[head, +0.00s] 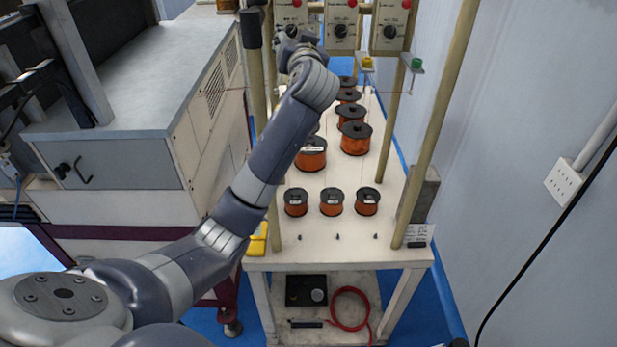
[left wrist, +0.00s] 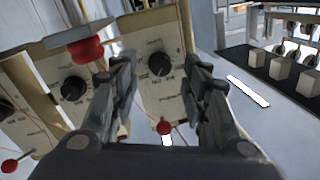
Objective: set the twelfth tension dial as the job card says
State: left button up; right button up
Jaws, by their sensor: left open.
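Cream tension units with black dials hang in a row at the top of the head view, among them a middle dial (head: 341,31) and a right dial (head: 390,31). My left gripper (head: 291,42) is up at the leftmost visible unit. In the left wrist view my left gripper (left wrist: 160,72) is open, with one black dial (left wrist: 159,64) showing between its fingers, apparently not gripped. Another dial (left wrist: 73,89) is left of the fingers. I cannot read which dial is the twelfth.
Copper wire spools (head: 331,201) stand on the white table (head: 340,246) below the units. Wooden posts (head: 440,120) rise at its sides. A grey machine cabinet (head: 140,90) stands left. A red knob (left wrist: 86,51) is close to the left finger.

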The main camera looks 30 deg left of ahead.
pick_arm(q)
jog(key=b+v, duration=0.3)
jog(key=v, duration=0.6)
jog(key=s+d+f+m+g+h, duration=0.1)
jog(key=s+d+f+m+h, duration=0.1)
jog(key=f, duration=1)
jog(key=s+d+f+m+g+h, duration=0.1)
jog(key=s+d+f+m+h, duration=0.1)
jog(key=f, duration=1)
jog(key=shift+s+d+f+g+h+p, duration=0.3)
jog(key=shift+s+d+f+g+h, duration=0.1)
jog(key=shift+s+d+h, duration=0.4)
jog(key=shift+w+a, duration=0.1)
jog(key=shift+a, duration=0.05)
